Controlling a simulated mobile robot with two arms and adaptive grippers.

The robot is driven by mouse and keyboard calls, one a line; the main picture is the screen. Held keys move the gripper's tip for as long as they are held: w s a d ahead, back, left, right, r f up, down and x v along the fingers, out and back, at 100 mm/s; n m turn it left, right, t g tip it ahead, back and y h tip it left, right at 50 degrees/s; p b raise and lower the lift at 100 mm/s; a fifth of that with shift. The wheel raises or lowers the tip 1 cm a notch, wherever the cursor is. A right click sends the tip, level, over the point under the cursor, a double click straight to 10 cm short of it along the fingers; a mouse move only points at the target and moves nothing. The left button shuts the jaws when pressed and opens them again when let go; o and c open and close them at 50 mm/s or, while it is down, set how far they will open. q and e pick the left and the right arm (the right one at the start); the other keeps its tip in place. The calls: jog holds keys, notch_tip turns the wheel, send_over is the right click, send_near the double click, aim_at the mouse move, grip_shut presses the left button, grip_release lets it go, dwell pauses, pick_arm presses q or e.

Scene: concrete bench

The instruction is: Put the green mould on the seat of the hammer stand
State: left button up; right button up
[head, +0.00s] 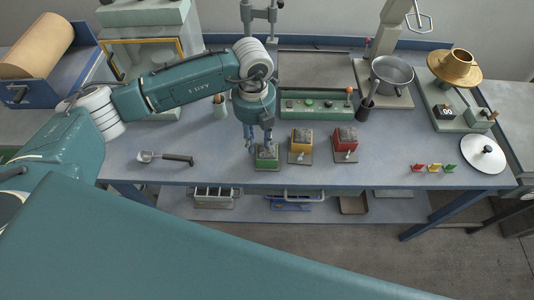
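The green mould (266,162), a small block with a grey top on a dark plate, stands near the front edge of the bench. My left gripper (258,146) points down at it from just above and behind. Its fingers are apart, and the left finger stands clear of the block's left side. I cannot tell whether the other finger touches it. A metal upright frame (261,13) at the back centre may be the hammer stand; my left arm hides its lower part and any seat. My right gripper is not in view.
Yellow (301,142) and red (344,140) moulds stand right of the green one. A green control box (317,105) lies behind them. A scoop (165,157) lies left. A pan (392,72), brass piece (455,66) and white disc (482,155) are at the right.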

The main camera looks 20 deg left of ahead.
aim_at(267, 152)
pick_arm(q)
jog(key=f, duration=0.1)
jog(key=f+p, duration=0.1)
jog(key=f, duration=0.1)
jog(key=f+p, duration=0.1)
jog(key=f, duration=0.1)
jog(key=shift+s, duration=0.25)
jog(key=shift+f, duration=0.25)
grip_shut()
jog(key=shift+w+r, duration=0.1)
jog(key=shift+r, duration=0.05)
